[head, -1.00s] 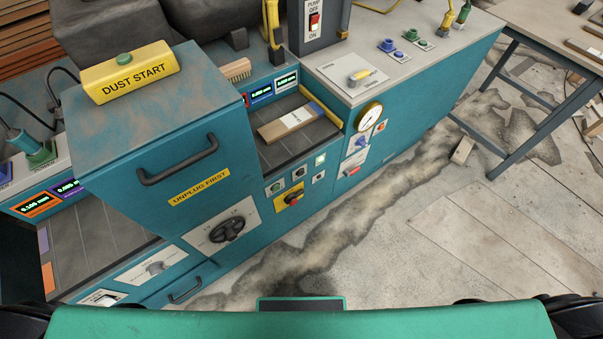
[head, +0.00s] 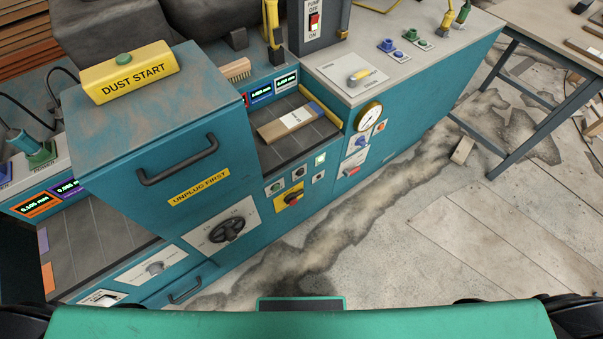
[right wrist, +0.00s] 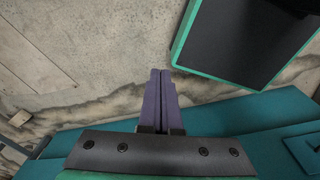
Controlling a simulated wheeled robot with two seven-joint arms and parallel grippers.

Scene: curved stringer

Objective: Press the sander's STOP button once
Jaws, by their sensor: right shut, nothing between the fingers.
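The teal sander (head: 250,150) stands across the left and middle of the head view. Its front has a group of small controls: a green button (head: 276,188), a dark button (head: 298,173), a pale green lit square (head: 320,159) and a red-and-yellow rotary switch (head: 290,200). Their labels are too small to read, so I cannot tell which is STOP. My right gripper (right wrist: 160,73) shows in the right wrist view, its purple-grey fingers shut together and empty, over the floor. Neither gripper shows in the head view.
A labelled wooden board (head: 291,122) lies on the sander's dark bed. A yellow DUST START box (head: 130,72) sits on the housing at left. A gauge (head: 369,116) and a red control (head: 352,171) are farther right. The floor (head: 400,240) in front is clear.

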